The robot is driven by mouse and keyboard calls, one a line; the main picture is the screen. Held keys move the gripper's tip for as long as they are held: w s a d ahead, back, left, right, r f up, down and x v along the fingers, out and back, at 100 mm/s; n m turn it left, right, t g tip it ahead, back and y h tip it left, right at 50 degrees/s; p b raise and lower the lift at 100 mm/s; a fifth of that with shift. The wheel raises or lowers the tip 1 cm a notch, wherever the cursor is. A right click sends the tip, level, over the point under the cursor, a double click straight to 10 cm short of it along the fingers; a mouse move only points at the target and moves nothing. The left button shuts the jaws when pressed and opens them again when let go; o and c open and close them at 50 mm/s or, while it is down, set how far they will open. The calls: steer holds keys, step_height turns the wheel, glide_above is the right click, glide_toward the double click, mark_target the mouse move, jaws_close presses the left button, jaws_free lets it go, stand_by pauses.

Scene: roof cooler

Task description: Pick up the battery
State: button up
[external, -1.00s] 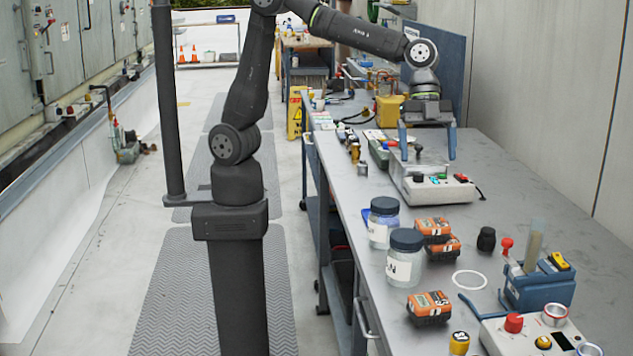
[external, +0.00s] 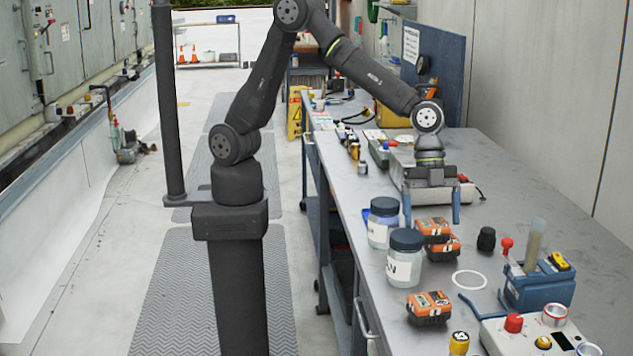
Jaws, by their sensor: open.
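Several orange-and-black block-shaped batteries are on the grey workbench (external: 500,200). Two of them, one battery (external: 432,229) and another battery (external: 443,248), sit close together beside the jars, touching or overlapping. A third battery (external: 428,308) lies apart, nearer the camera. My gripper (external: 431,218) points down with its blue fingers spread wide and nothing visible between them. In the picture its fingertips are just above and around the rear battery pair. Their exact height over the batteries is hard to tell.
Two lidded jars, one jar (external: 382,222) and a nearer jar (external: 405,258), stand left of the batteries. A black knob-like piece (external: 486,239), a white ring (external: 469,280) and a blue holder (external: 538,288) are to the right. A control box (external: 462,190) is behind my gripper.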

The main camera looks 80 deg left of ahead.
mark_target(442, 248)
steer(key=x, duration=0.2)
steer(key=shift+d+f, duration=0.15)
steer(key=shift+f, duration=0.15)
steer(key=shift+c, duration=0.4)
steer(key=c, duration=1.3)
steer(key=shift+r, duration=0.1)
steer(key=shift+c, duration=0.2)
steer(key=shift+r, duration=0.1)
